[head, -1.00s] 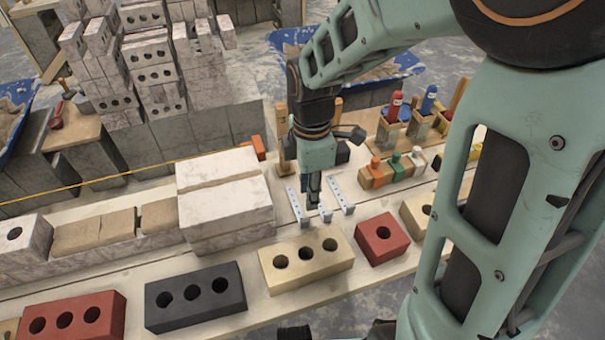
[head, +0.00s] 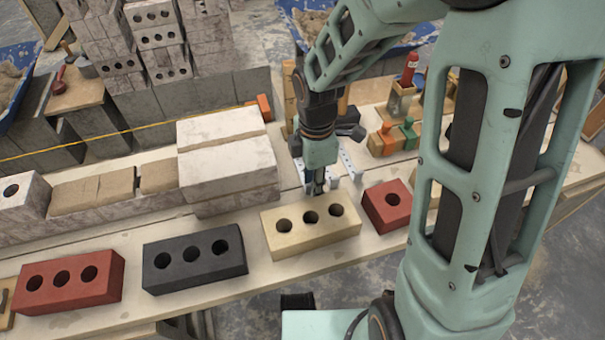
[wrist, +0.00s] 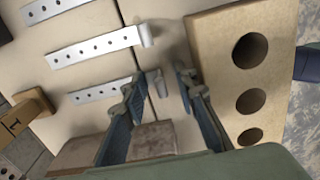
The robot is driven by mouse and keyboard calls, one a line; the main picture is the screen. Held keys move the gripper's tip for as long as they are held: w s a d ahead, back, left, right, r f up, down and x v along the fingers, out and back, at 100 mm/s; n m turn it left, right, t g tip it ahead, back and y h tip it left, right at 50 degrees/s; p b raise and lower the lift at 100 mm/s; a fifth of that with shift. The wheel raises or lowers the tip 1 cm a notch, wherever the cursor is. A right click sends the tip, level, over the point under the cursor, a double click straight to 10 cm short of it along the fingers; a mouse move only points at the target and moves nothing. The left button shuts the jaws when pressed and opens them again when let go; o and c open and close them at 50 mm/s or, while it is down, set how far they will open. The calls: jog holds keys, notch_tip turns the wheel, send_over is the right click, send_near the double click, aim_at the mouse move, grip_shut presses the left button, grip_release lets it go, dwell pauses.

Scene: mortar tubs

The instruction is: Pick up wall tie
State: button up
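Three pale metal wall ties with rows of holes lie side by side on the plank. In the wrist view they are the top tie (wrist: 55,8), the middle tie (wrist: 95,48) and the lowest tie (wrist: 100,91). The middle one has an upturned end. My gripper (wrist: 168,80) is open, its fingertips beside the lowest tie's end; what looks like that tie's upturned end shows between them. Contact cannot be told. In the head view my gripper (head: 318,188) points down just behind the cream brick and partly hides the ties (head: 350,164).
The cream three-hole brick (head: 310,238) stands close in front of my gripper. A red brick (head: 387,207) is to its right, a dark brick (head: 193,262) to its left. Stacked pale blocks (head: 227,172) rise left of my gripper. Coloured-knob blocks (head: 393,138) stand behind right.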

jog(key=shift+f, duration=0.1)
jog(key=shift+c, duration=0.7)
grip_shut()
